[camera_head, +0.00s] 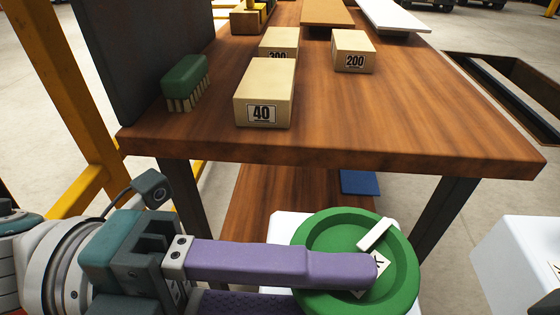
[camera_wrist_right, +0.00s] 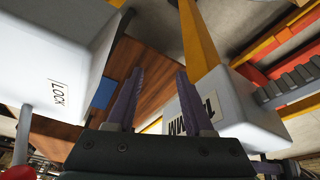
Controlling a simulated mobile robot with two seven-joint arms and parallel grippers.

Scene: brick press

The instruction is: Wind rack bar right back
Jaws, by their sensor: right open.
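A dark grey toothed bar (camera_wrist_right: 297,82), which looks like a rack, runs at the right edge of the right wrist view beside a red beam. A green round wheel (camera_head: 312,232) with white marks shows at the bottom of the head view. My left gripper (camera_head: 372,272) comes in from the left; one purple finger lies across the wheel. Its other finger is mostly hidden below, and I cannot tell contact. My right gripper (camera_wrist_right: 160,75) is open and empty in the right wrist view, its fingers between two white housings.
One white housing (camera_wrist_right: 60,50) is labelled LOCK; the other (camera_wrist_right: 225,100) has a partly readable label. A wooden table (camera_head: 400,120) bears a green brush (camera_head: 186,78), a box marked 40 (camera_head: 264,85) and a box marked 200 (camera_head: 353,50). A yellow post (camera_head: 60,80) stands left.

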